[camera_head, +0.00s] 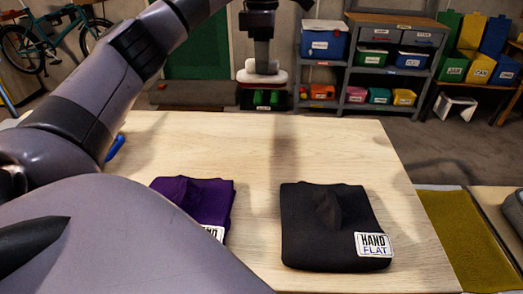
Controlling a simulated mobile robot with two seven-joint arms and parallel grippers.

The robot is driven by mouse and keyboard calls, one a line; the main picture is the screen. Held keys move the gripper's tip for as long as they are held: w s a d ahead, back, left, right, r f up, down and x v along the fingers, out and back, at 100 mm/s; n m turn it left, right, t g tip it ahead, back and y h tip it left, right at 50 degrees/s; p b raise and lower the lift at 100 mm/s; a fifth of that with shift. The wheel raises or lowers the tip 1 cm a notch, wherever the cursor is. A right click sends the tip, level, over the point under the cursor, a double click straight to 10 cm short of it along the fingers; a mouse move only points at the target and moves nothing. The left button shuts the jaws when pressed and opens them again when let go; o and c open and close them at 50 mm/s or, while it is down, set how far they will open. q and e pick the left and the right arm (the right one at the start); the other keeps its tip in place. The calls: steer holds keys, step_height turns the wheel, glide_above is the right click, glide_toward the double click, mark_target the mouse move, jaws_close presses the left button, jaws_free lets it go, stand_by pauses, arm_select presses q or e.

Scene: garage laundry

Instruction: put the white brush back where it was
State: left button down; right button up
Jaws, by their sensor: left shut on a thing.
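My left gripper (263,60) points down beyond the far edge of the table as seen in the head view. It is shut on the white brush (262,74), whose pale rounded body shows just below the fingers. The brush's underside and the exact grip are too small to make out. A dark item with green parts (264,98) shows directly below the brush; I cannot tell whether they touch. My right gripper is not in view.
The wooden table (340,145) holds a folded black cloth (318,225) labelled "HAND FLAT" and a folded purple cloth (205,197). My left arm partly hides the purple cloth and a blue item (115,147). Shelves with bins (373,57) stand behind. The table's far middle is clear.

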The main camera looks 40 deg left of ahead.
mark_target(262, 85)
arm_select(q)
steer(key=shift+f, duration=0.3)
step_height(262, 85, down, 6)
steer(key=shift+r+b, duration=0.15)
steer(key=shift+b, duration=0.85)
step_height(262, 85, down, 13)
steer(key=shift+f, duration=0.35)
